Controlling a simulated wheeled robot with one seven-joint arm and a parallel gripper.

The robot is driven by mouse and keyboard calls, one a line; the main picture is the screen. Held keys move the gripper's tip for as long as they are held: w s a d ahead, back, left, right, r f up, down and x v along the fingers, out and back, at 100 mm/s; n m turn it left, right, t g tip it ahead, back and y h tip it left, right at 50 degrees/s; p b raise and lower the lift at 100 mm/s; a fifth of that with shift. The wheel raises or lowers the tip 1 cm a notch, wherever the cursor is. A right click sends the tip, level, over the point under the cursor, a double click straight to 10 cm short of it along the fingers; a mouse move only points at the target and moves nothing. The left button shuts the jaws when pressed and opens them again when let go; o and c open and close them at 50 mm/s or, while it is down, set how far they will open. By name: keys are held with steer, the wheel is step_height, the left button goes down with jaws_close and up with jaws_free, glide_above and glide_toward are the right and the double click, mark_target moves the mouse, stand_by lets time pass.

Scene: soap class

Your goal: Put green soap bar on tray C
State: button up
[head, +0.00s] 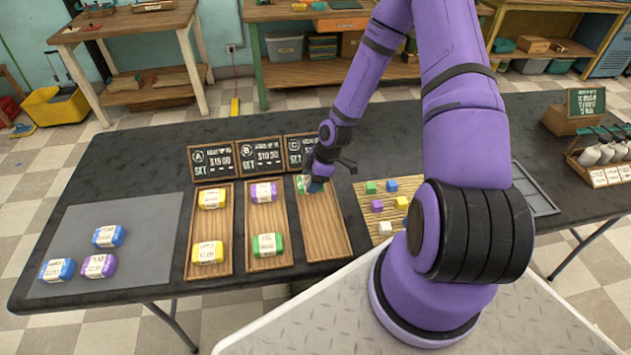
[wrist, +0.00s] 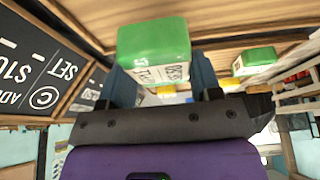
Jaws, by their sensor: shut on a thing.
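My gripper (head: 317,183) is at the far end of tray C (head: 325,238), the right one of three wooden trays. It is shut on a green soap bar (wrist: 153,45) with a white label; one finger stands on each side of the bar in the wrist view. In the head view the bar (head: 303,182) is partly hidden by the gripper. It is at the tray's far end, low over or touching the wood; I cannot tell which. The rest of tray C is empty. The sign for C (head: 298,150) stands behind it.
Tray A (head: 208,230) holds two yellow bars. Tray B (head: 262,220) holds a purple bar and a green bar (head: 268,244). A grey mat (head: 130,215) at left holds two blue bars and a purple one. A board (head: 372,220) with small colored cubes lies right of tray C.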

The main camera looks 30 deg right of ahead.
steer(key=shift+w+d+f, duration=0.1)
steer(key=shift+w+d, duration=0.3)
steer(key=shift+d, duration=0.2)
steer(key=shift+w+d+f, duration=0.1)
steer(key=shift+w+d, duration=0.25)
steer(key=shift+d, duration=0.2)
steer(key=shift+d+f, duration=0.15)
steer(key=shift+f, duration=0.1)
steer(key=shift+w+f, duration=0.1)
steer(key=shift+f, duration=1.35)
steer(key=shift+f, duration=0.15)
steer(key=o, duration=1.1)
steer(key=shift+c, duration=0.2)
